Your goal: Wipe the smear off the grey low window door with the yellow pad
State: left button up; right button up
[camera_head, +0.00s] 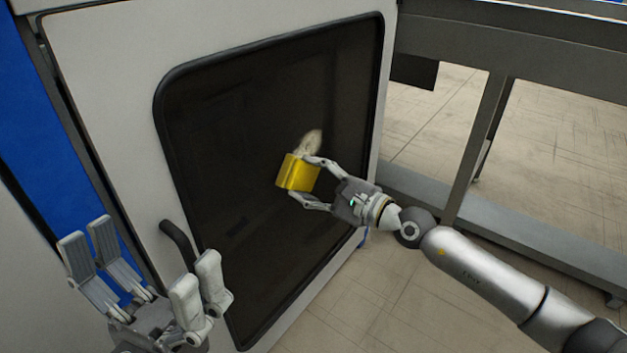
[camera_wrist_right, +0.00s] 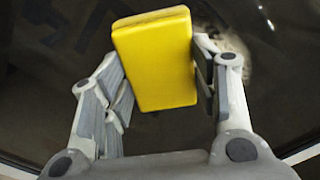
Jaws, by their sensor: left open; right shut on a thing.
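The grey low window door (camera_head: 110,60) has a dark pane (camera_head: 230,120) with a black rounded frame. A pale smear (camera_head: 312,139) is on the pane, right of the middle. My right gripper (camera_head: 310,182) is shut on the yellow pad (camera_head: 293,173), which is just below and left of the smear, in front of the pane. In the right wrist view the pad (camera_wrist_right: 155,60) sits between the fingers and the smear (camera_wrist_right: 235,60) shows behind the right finger. I cannot tell whether the pad touches the pane. My left gripper (camera_head: 150,265) is open and empty at the lower left.
A black door handle (camera_head: 178,243) stands out near the door's left edge, close to my left gripper. A grey metal frame (camera_head: 475,150) with a low rail stands at the right. Tiled floor (camera_head: 370,315) shows below the door.

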jog(key=shift+w+a, duration=0.2)
jog(key=shift+a, duration=0.05)
jog(key=shift+d, duration=0.1)
